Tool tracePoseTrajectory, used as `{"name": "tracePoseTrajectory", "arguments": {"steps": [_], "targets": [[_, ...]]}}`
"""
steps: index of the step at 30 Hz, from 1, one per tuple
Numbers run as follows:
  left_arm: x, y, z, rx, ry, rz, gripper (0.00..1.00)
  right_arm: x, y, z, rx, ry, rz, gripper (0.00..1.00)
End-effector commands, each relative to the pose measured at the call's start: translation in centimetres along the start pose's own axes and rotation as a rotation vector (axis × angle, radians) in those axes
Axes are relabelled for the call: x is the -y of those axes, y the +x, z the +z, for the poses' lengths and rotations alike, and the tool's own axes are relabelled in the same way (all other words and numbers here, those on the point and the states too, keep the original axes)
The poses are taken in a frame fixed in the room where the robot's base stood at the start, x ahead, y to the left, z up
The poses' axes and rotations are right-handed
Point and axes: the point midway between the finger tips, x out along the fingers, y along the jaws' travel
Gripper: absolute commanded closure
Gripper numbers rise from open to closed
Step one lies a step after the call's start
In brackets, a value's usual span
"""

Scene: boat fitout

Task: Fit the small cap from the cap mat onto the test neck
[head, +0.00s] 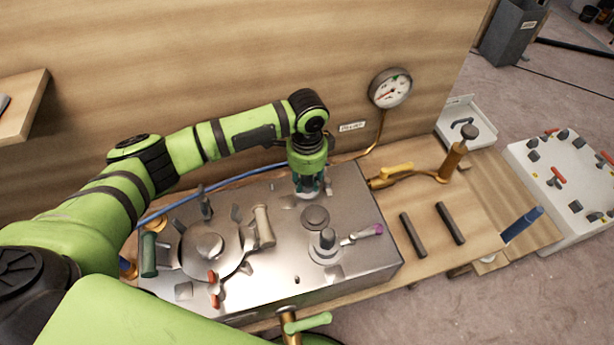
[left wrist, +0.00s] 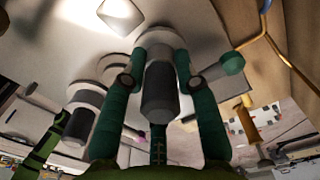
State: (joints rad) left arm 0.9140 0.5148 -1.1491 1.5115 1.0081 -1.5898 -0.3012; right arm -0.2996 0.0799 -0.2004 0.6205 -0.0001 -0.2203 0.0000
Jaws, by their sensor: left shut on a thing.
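My left gripper (head: 308,192) is shut low over the far right part of the metal box top (head: 365,215). In the left wrist view its teal fingers close around a pale grey piece with a dark cylindrical grip (left wrist: 158,92), which looks like the small cap. The fingers hide much of it in the head view, and I cannot tell whether it sits on a neck. A similar dark knob on a pale round flange (head: 327,240) stands nearer on the box. A flat dark disc (head: 316,216) lies between them. I cannot identify the cap mat or test neck for certain. My right gripper is out of view.
A large round lid (head: 208,245) with several clamps fills the box's left part. A purple-tipped lever (head: 362,234) is at its right. A gauge (head: 390,88) hangs on the wooden wall. Two dark bars (head: 413,235) lie on the bench to the right.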

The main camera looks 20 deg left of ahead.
Motion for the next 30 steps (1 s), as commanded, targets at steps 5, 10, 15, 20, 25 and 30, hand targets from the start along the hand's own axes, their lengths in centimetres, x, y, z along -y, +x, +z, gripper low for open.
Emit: {"name": "tracePoseTrajectory", "arguments": {"steps": [5, 10, 15, 20, 25, 30], "targets": [[0.0, 0.3, 0.0, 0.0, 0.001, 0.001, 1.0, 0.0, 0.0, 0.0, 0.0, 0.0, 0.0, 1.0], [0.0, 0.3, 0.0, 0.0, 0.001, 0.001, 1.0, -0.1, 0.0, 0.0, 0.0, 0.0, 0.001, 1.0], [0.0, 0.3, 0.0, 0.0, 0.001, 0.001, 1.0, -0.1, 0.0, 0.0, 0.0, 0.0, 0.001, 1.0], [-0.1, 0.5, 0.0, 0.0, 0.001, 0.001, 1.0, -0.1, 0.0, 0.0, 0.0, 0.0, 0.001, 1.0], [-0.1, 1.0, 0.0, 0.001, 0.001, 0.002, 1.0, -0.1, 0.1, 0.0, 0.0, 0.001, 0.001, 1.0], [0.0, 1.4, 0.0, 0.0, 0.001, 0.001, 1.0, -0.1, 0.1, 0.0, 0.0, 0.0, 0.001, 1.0]]}}
